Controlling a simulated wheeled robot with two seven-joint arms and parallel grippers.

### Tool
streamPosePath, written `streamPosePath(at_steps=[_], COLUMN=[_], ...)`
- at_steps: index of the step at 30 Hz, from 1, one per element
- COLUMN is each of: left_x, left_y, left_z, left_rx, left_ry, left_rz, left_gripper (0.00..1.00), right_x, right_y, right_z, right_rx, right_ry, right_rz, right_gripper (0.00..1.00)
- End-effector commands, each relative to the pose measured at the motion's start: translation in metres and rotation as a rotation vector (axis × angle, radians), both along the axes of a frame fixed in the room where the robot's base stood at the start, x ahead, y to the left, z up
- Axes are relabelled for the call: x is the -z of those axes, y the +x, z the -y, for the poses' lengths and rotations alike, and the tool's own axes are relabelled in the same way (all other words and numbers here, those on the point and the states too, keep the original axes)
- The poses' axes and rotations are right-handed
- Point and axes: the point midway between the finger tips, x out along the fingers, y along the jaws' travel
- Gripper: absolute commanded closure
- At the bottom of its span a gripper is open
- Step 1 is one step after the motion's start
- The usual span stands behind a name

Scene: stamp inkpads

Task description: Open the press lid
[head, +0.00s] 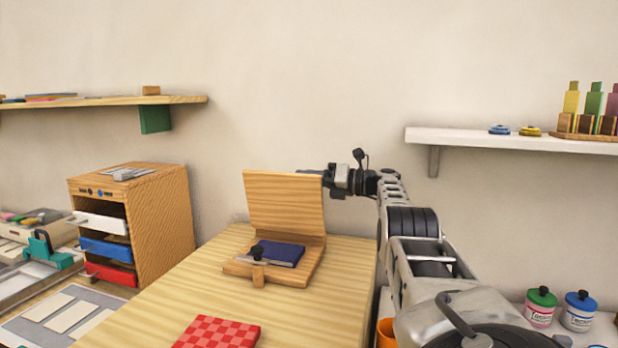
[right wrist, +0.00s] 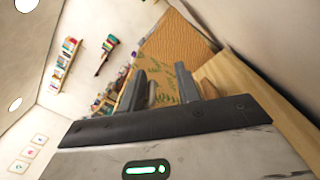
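The wooden press has its lid (head: 284,205) standing up at the back, close to upright and leaning slightly back. Its base (head: 289,279) lies flat on the table with a dark blue flat block (head: 277,253) on it. A small knob-like latch (head: 258,272) stands at the base's front edge. My right gripper (head: 318,173) is at the lid's upper right corner; whether it touches the lid is unclear. In the right wrist view its two dark fingers (right wrist: 162,90) are apart with nothing visible between them. My left gripper is not in view.
The light wood table (head: 170,310) carries a red checkered block (head: 217,333) at the front. A wooden drawer cabinet (head: 165,215) stands left. A white shelf (head: 470,138) hangs on the right wall. Ink jars (head: 578,311) stand at lower right.

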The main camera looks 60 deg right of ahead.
Motion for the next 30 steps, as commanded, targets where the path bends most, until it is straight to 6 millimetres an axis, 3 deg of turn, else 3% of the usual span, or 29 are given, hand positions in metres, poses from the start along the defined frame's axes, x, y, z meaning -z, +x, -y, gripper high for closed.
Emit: streamPosePath(at_steps=[8,14,23,30], left_x=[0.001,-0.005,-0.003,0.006], left_y=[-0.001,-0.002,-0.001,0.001], left_z=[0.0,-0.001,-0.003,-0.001], left_rx=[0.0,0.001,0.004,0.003], left_ry=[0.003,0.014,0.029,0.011], left_rz=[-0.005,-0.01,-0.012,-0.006], left_gripper=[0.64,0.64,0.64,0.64], right_x=[0.004,0.003,0.003,0.003], right_y=[-0.002,-0.014,-0.054,-0.107], right_z=[0.001,0.004,0.014,0.026], right_rx=[0.001,0.003,0.005,0.004], right_ry=[-0.001,-0.002,-0.005,-0.005], right_rz=[-0.012,-0.015,-0.013,-0.006], right_gripper=[0.71,0.71,0.71,0.71])
